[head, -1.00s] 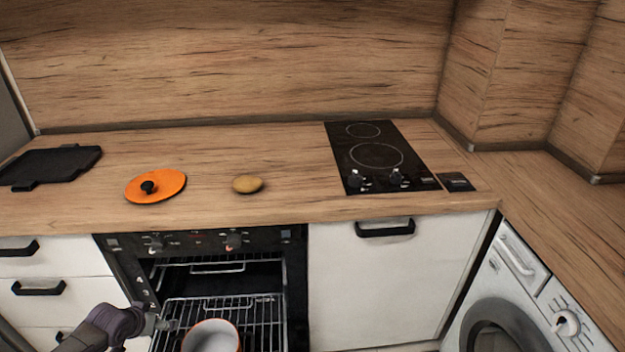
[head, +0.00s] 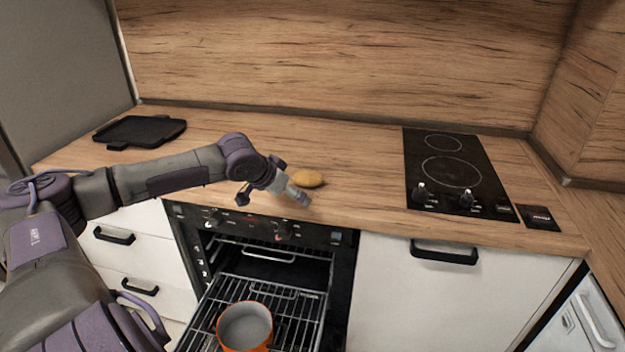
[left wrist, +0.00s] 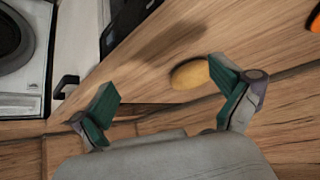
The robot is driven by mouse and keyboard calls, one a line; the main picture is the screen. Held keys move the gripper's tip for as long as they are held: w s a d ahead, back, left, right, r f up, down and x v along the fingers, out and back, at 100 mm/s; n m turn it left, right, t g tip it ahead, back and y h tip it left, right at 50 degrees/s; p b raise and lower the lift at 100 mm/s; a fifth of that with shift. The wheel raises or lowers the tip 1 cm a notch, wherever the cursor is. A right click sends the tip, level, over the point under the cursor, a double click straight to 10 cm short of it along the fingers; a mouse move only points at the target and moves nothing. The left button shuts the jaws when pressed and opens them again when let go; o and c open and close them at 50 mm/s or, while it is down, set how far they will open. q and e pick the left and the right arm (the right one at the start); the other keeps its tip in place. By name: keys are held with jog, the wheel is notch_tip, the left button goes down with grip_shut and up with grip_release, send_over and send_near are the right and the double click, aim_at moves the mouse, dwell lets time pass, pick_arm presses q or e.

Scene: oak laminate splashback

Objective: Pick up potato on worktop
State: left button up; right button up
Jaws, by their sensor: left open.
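A yellow-brown oval potato (head: 308,179) lies on the wooden worktop (head: 350,210), left of the hob. My left gripper (head: 290,180) is close to the left of the potato in the head view, above the worktop near its front edge. In the left wrist view the potato (left wrist: 190,74) shows beyond the two green-padded fingers, nearer the right finger. The left gripper (left wrist: 165,100) is open with nothing between its fingertips. I cannot tell its exact height above the worktop. My right gripper is not in view.
A black hob (head: 455,172) stands to the right and a black tray (head: 140,131) at the far left. Below, the oven is open, with an orange pot (head: 245,327) on its pulled-out rack (head: 290,290). An orange lid edge (left wrist: 314,22) shows in the left wrist view.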

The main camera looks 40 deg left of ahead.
pick_arm(q)
jog(key=n+t, duration=0.1)
send_near(305, 174)
jog(key=s+d, duration=0.1)
jog(key=shift+y, duration=0.3)
jog(key=p+x, duration=0.2)
jog(key=x, duration=0.5)
jog(key=shift+w+a+f, duration=0.1)
jog(key=shift+w+f, duration=0.1)
jog(key=shift+w, duration=0.1)
jog(key=shift+p+x, duration=0.5)
jog(key=shift+x, duration=2.1)
jog(key=shift+w+a+r, duration=0.15)
jog(key=shift+r, duration=0.05)
jog(key=c, duration=1.1)
